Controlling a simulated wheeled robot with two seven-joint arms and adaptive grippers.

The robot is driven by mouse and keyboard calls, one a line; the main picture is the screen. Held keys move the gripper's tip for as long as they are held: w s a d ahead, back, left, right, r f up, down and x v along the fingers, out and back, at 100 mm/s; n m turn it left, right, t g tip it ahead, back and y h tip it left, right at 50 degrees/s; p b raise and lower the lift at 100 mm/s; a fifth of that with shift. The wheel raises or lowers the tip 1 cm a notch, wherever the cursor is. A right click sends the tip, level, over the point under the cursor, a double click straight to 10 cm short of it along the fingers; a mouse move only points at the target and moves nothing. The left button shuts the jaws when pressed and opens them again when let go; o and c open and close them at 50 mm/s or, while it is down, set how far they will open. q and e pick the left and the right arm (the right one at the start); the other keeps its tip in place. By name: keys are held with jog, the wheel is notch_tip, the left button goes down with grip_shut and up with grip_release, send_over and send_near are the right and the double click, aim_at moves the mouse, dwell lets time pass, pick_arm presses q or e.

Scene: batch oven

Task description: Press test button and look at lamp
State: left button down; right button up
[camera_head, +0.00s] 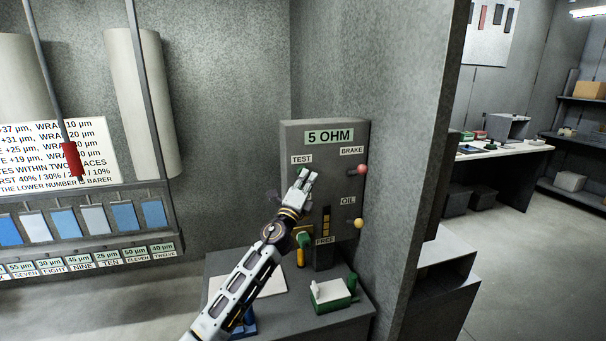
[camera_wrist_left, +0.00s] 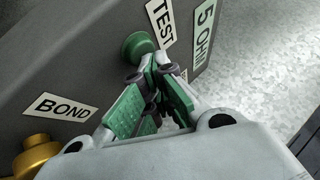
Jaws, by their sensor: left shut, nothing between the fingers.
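A grey control box (camera_head: 341,193) labelled "5 OHM" stands against the wall in the head view. My left gripper (camera_head: 304,176) is in front of its left side, just below the "TEST" label (camera_head: 301,159). In the left wrist view, a green round button (camera_wrist_left: 137,45) sits by the "TEST" label. My left gripper (camera_wrist_left: 150,82) is shut and empty, with its tips close to the button; I cannot tell if they touch. A red knob or lamp (camera_head: 362,169) sits by "BRAKE" and a yellow one (camera_head: 358,223) by "OIL". My right gripper is out of view.
A brass-coloured part (camera_wrist_left: 35,155) sits by the "BOND" label. Below the box, a bench (camera_head: 350,318) holds a green-and-white block (camera_head: 331,292). A wall edge (camera_head: 425,150) stands close on the right. A rack of blue and grey cards (camera_head: 125,215) is at left.

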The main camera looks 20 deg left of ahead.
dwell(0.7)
pick_arm(q)
jog(key=shift+s+d, duration=0.4)
jog(key=shift+s, duration=0.25)
jog(key=shift+s+d, duration=0.1)
jog(key=s+d, duration=0.1)
jog(key=s+p, duration=0.1)
jog(key=s+d, duration=0.1)
jog(key=s, duration=0.1)
jog(key=shift+d+p, duration=0.3)
dwell(0.4)
dwell(0.7)
